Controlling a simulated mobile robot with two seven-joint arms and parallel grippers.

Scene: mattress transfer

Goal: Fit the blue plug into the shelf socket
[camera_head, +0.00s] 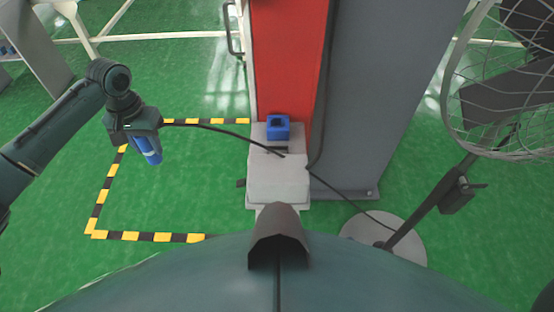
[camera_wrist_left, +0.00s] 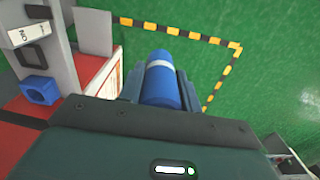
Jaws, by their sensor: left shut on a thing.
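The blue plug (camera_head: 149,149) with a pale band is held in my left gripper (camera_head: 138,127), at the left of the head view, pointing down over the green floor. In the left wrist view the plug (camera_wrist_left: 160,84) sits between the two fingers, which are shut on it. A dark cable runs from the gripper to the right, toward the grey shelf block. The blue shelf socket (camera_head: 278,127) sits on that block, in front of the red panel, well to the right of the plug and apart from it. The socket also shows at the left of the left wrist view (camera_wrist_left: 40,90). My right gripper is not in view.
The grey block (camera_head: 278,180) stands before the red panel (camera_head: 287,60) and a grey column (camera_head: 370,90). A caged fan (camera_head: 505,80) on a round base (camera_head: 405,232) stands at the right. Yellow-black tape (camera_head: 165,237) marks open floor at the left.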

